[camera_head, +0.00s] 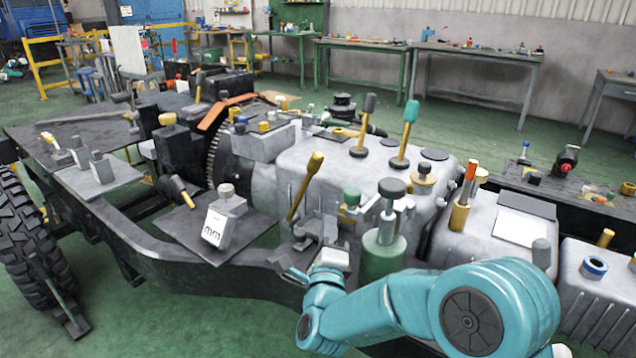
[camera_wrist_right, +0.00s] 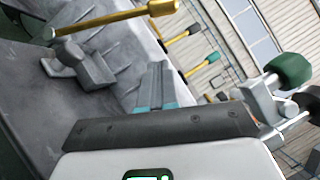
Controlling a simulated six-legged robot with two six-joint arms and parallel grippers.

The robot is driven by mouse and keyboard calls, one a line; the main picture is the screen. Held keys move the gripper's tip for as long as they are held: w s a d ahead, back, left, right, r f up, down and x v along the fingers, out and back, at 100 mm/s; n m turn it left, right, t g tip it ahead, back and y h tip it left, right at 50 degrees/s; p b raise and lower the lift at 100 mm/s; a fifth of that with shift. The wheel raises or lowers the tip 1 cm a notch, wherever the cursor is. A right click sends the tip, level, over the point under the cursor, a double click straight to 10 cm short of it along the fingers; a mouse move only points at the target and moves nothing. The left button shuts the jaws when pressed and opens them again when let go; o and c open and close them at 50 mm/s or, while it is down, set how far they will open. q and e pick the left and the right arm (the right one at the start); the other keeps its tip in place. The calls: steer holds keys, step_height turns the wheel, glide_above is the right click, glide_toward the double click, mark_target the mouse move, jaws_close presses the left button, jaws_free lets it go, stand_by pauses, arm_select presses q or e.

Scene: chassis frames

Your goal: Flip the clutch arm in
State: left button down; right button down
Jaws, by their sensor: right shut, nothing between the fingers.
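The clutch arm appears to be the yellow-handled lever (camera_head: 304,188) on the near side of the grey gearbox housing (camera_head: 335,160). It leans up and to the right from a grey bracket. The lever crosses the top left of the right wrist view (camera_wrist_right: 118,20), above the bracket (camera_wrist_right: 85,65). My right gripper (camera_head: 327,232) is near the lever's base, partly hidden by my wrist and nearby parts. In the right wrist view its fingers (camera_wrist_right: 155,80) are together and empty, with a visible gap to the lever. My left gripper is out of view.
A green cylinder (camera_head: 382,258) stands right of my right wrist. A green-knobbed part (camera_wrist_right: 290,70) is close on the right in the wrist view. Two gear levers (camera_head: 405,135) rise from the housing top.

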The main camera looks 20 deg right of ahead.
steer(key=a+p+x, duration=0.1)
steer(key=a+x, duration=0.1)
steer(key=x, duration=1)
steer(key=shift+w+a+r, duration=0.3)
steer(key=shift+w+r, duration=0.15)
steer(key=shift+w, duration=0.15)
steer(key=shift+r, duration=0.1)
